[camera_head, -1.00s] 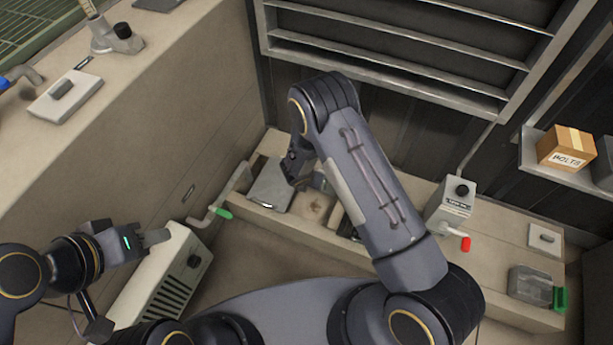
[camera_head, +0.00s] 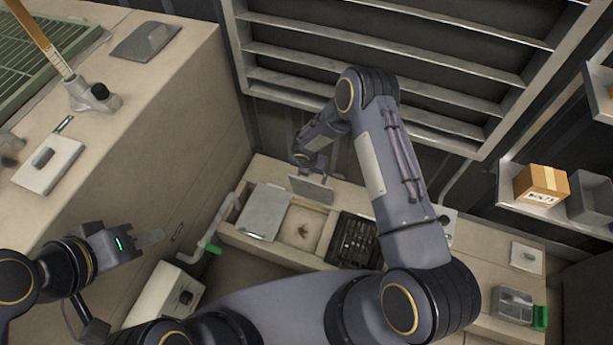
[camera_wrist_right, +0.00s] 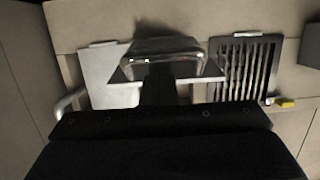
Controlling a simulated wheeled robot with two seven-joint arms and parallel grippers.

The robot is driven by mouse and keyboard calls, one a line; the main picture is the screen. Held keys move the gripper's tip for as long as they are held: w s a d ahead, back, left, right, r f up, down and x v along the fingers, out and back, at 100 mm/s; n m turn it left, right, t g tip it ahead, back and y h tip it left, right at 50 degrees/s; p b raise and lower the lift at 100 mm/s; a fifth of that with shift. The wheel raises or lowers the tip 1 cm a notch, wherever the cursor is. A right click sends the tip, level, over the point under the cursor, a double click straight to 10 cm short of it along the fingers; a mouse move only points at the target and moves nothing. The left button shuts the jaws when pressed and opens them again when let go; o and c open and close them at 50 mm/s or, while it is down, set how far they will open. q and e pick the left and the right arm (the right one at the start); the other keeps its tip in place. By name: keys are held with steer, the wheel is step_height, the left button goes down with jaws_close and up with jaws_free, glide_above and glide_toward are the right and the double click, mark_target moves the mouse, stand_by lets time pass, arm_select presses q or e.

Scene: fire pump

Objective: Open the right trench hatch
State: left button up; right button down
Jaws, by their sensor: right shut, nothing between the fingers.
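In the head view a small grey plate (camera_head: 313,187) stands tilted up at the back edge of a square trench opening (camera_head: 303,226); it appears to be the right trench hatch. The wrist view shows this plate (camera_wrist_right: 128,76) with a metal bar handle (camera_wrist_right: 165,58) close in front. My right gripper (camera_head: 308,168) is at the plate, shut with nothing in it; its fingertips are hard to see. A flat light hatch plate (camera_head: 264,212) lies left of the opening. My left gripper (camera_head: 150,238) is away at the left; its finger gap does not show.
A dark slatted grate (camera_head: 356,240) lies right of the opening. A louvred metal frame (camera_head: 370,60) rises behind. A box (camera_head: 541,184) sits on a shelf at the right.

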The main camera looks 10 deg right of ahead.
steer(key=shift+w+d+b, duration=0.2)
steer(key=shift+w+d, duration=0.4)
steer(key=shift+w, duration=0.35)
steer(key=shift+w+d+b, duration=0.15)
steer(key=shift+w+d, duration=0.45)
steer(key=shift+w, duration=0.3)
steer(key=shift+r, duration=0.15)
